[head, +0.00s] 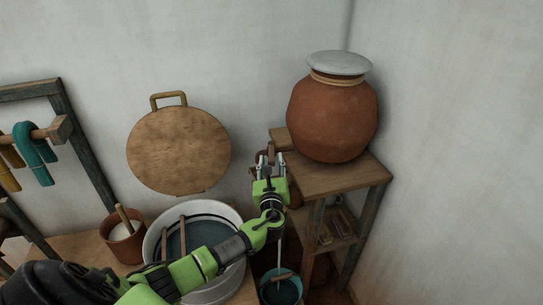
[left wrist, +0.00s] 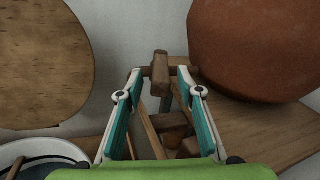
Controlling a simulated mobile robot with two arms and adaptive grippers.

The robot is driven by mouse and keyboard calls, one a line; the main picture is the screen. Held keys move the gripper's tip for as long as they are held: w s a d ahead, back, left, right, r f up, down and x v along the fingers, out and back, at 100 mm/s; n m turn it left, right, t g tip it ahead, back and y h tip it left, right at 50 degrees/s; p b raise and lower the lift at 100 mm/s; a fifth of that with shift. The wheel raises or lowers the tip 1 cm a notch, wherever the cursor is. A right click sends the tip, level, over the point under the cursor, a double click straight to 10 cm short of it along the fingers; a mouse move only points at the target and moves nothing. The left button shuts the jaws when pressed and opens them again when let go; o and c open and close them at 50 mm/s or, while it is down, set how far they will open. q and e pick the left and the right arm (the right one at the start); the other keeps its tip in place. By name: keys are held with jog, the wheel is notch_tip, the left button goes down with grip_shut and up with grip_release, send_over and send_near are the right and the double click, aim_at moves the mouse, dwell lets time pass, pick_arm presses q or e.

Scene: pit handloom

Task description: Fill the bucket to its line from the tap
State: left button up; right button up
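The bucket (head: 281,291) stands low beneath the shelf stand. It is bluish with a wooden grip across its top and a dark inside; its fill line cannot be made out. A thin pale streak, which looks like running water, drops into it from beside my left gripper (head: 268,160). That gripper is at the wooden tap, mostly hidden behind it in the head view. In the left wrist view, the upright wooden tap handle (left wrist: 160,74) stands between the spread fingertips (left wrist: 159,76), with gaps showing on both sides. My right gripper is not in view.
A large clay pot (head: 333,115) with a pale lid sits on the wooden stand (head: 345,178) beside the gripper. A wide pale tub (head: 152,248) with dark liquid lies under my left arm. A round wooden board (head: 179,150) is against the wall. A small clay pot (head: 122,245) stands left.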

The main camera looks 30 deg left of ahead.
pick_arm(q)
jog(key=shift+x, duration=1.35)
jog(key=shift+d, duration=0.1)
grip_shut()
jog(key=shift+w+d+f+n+g+y+b, duration=0.1)
jog(key=shift+w+d+n+g+y+b, duration=0.2)
jog(key=shift+n+g+y+b, duration=0.3)
jog(key=y, duration=0.1)
jog(key=n+g+y+b, duration=0.1)
jog(key=n+g+b, duration=0.1)
jog(key=shift+w+d+y, duration=0.35)
jog(key=shift+d+y, duration=0.05)
